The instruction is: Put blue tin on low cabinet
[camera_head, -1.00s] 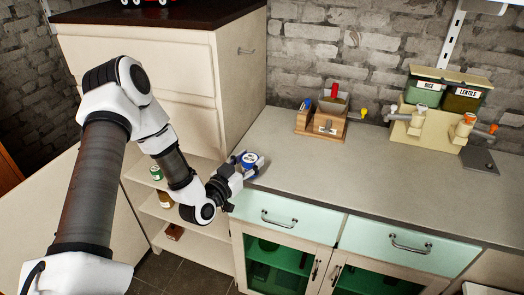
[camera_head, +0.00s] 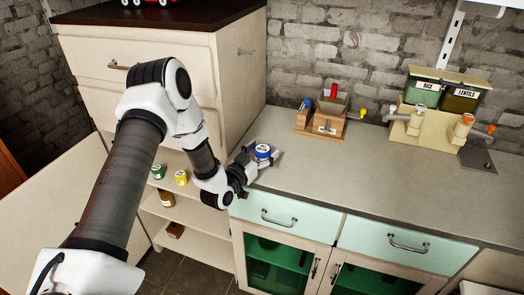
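The blue tin (camera_head: 263,151) has a white top and sits between the fingers of my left gripper (camera_head: 259,156), above the left end of the grey worktop. The gripper looks shut on the tin. Whether the tin touches the worktop is hard to tell. The low cabinet (camera_head: 350,170) has a grey top, mint drawers and green glass doors below. My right gripper is not in view.
Open shelves left of the cabinet hold a green tin (camera_head: 158,172), a yellow tin (camera_head: 181,177) and a brown jar (camera_head: 166,199). A wooden caddy (camera_head: 322,120) and a dispenser stand (camera_head: 432,125) are at the back. The front middle of the worktop is clear.

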